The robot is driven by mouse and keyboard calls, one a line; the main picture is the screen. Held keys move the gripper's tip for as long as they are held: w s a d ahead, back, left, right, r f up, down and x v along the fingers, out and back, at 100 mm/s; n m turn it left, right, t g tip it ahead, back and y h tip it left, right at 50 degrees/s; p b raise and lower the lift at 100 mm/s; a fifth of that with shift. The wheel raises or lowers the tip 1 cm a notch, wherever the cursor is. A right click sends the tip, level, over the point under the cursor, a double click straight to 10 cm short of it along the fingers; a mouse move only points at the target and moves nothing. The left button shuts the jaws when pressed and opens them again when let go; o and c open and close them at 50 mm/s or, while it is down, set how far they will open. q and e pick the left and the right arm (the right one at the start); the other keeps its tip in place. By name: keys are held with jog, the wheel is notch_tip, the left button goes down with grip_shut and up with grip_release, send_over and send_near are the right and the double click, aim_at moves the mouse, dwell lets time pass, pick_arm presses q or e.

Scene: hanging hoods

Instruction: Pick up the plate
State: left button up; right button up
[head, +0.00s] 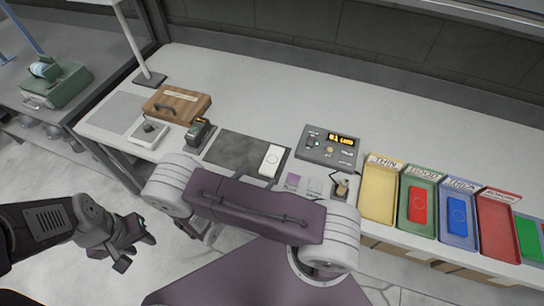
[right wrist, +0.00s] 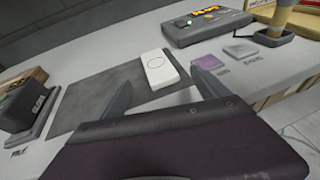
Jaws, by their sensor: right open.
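A small white rectangular plate (head: 271,160) with a faint ring mark lies flat on a dark grey mat (head: 235,150) on the counter. It also shows in the right wrist view (right wrist: 157,66), just beyond my fingers. My right gripper (right wrist: 163,95) is open and empty, its two grey fingers apart on the near side of the plate, not touching it.
Right of the mat stand a grey control box (head: 330,147) with a lit display and a knobbed device (head: 341,189). Yellow (head: 380,192), green, blue and red trays line the right. A brown case (head: 177,104) and dark device (head: 199,134) stand left. The counter's back is clear.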

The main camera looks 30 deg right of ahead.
aim_at(272, 160)
jog(key=shift+a+f+t, duration=0.15)
jog(key=shift+a+t, duration=0.05)
jog(key=shift+t, duration=0.1)
jog(key=x, duration=0.4)
jog(key=shift+d+f+p, duration=0.1)
jog(key=shift+p, duration=0.3)
jog(key=shift+w+d, duration=0.15)
jog(key=shift+d, duration=0.1)
jog(key=x, duration=0.2)
jog(key=p+x, duration=0.1)
jog(key=x, duration=0.1)
jog(key=shift+w+r+p, duration=0.15)
jog(key=shift+r+p, duration=0.05)
jog(key=shift+p, duration=0.1)
jog(key=shift+w+d+f, duration=0.2)
jog(key=shift+d, duration=0.05)
jog(key=shift+s+a, duration=0.1)
jog(key=c, duration=1.7)
